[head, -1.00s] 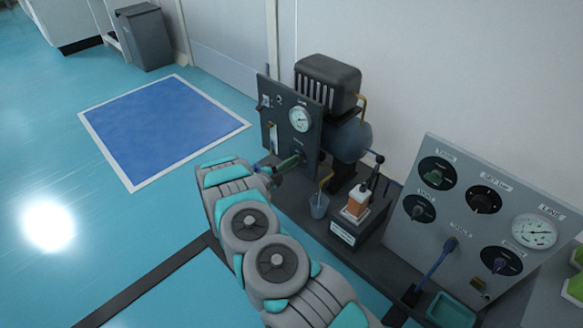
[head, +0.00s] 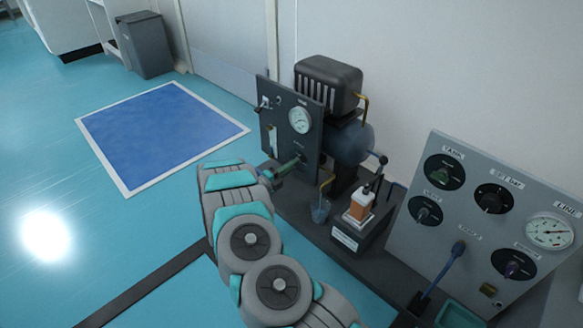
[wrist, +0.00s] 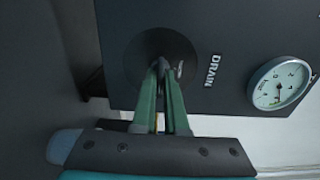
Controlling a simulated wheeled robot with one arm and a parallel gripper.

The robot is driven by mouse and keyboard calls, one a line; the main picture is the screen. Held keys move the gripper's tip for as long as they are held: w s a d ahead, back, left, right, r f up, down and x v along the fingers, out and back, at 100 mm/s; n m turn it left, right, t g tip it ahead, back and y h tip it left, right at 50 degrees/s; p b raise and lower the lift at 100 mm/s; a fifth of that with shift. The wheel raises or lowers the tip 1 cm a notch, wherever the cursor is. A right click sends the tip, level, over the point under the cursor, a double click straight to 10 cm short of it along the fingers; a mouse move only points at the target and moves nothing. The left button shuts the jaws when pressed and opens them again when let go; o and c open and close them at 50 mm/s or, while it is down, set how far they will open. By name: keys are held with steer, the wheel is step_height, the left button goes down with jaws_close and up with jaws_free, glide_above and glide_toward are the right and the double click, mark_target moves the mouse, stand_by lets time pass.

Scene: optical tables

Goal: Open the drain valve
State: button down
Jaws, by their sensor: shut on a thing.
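The dark compressor panel (head: 284,140) stands upright by the wall with a gauge (head: 300,120) on its face. In the wrist view, the drain valve (wrist: 179,68) sits on a round black disc beside the label DRAIN (wrist: 212,70). My gripper's green fingers (wrist: 164,70) converge on the valve handle and are shut on it, hiding most of it. The handle's exact angle is hard to tell. In the head view, my gripper (head: 297,160) reaches the lower part of the panel from the left.
A grey control panel (head: 460,235) with several knobs and a gauge is at the right. A blue floor mat (head: 160,135) and open floor lie to the left.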

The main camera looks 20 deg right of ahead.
steer(key=c, duration=1)
jaws_free()
steer(key=shift+o, duration=0.2)
steer(key=v, duration=0.7)
steer(key=shift+s+a+p, duration=0.15)
steer(key=shift+a+p, duration=0.15)
